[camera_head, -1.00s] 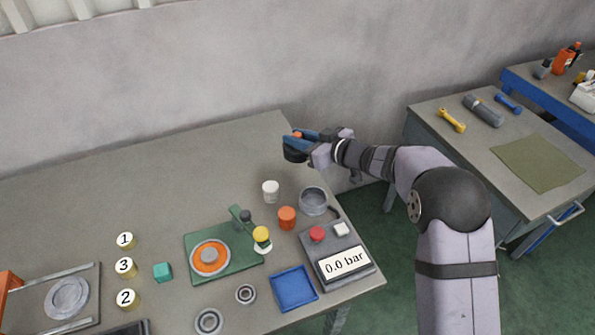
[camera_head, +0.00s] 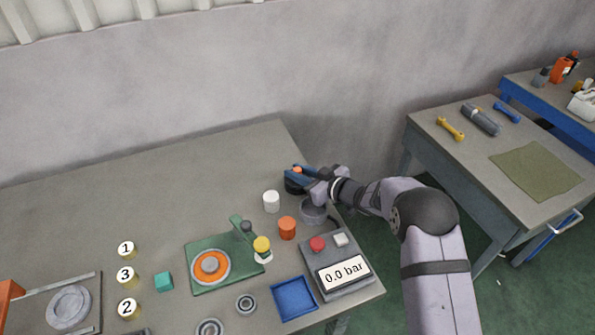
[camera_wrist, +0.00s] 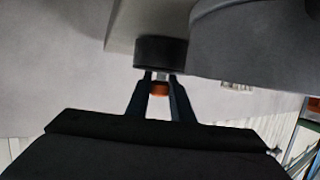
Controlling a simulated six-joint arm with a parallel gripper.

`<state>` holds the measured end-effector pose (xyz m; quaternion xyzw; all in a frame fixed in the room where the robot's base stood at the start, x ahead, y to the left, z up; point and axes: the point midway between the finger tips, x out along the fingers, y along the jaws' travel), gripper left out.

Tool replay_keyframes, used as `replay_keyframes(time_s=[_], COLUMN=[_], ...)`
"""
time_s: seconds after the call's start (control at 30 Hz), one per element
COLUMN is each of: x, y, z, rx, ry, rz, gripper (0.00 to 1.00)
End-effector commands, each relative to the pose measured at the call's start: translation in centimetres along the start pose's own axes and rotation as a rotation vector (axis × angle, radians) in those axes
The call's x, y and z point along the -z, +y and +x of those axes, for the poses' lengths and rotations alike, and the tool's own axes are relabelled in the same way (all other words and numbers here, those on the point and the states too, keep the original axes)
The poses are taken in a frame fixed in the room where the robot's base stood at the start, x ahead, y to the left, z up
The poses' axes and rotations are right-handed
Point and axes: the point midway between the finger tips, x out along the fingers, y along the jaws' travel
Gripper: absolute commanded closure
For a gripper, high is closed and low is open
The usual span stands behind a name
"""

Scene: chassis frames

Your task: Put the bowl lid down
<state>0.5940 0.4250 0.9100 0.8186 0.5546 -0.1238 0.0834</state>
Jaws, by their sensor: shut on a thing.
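The bowl lid (camera_head: 292,187) is a dark round disc with an orange knob. My gripper (camera_head: 298,172) is shut on the knob, with the lid hanging below the fingers near the table's back right corner. In the wrist view the lid (camera_wrist: 161,52) shows as a dark cylinder beyond the two fingertips (camera_wrist: 160,84), with the orange knob between them. The grey bowl (camera_head: 312,214) stands on the table just in front and to the right of the lid, partly hidden by my gripper. I cannot tell whether the lid touches the table.
A white jar (camera_head: 271,201) and an orange jar (camera_head: 287,228) stand close to the left of the bowl. A control box (camera_head: 343,271) with buttons and a "0.0 bar" display is in front. The table's back left (camera_head: 150,190) is clear.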

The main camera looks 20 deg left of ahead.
Motion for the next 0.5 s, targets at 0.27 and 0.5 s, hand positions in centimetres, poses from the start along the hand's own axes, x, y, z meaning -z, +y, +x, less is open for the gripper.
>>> replay_keyframes(time_s=[0.27, 0.5], x=[0.0, -0.31], y=[0.04, 0.02], z=[0.04, 0.11], rx=[-0.001, -0.001], ry=[0.002, 0.001], rz=[-0.001, -0.001], gripper=[1.0, 0.61])
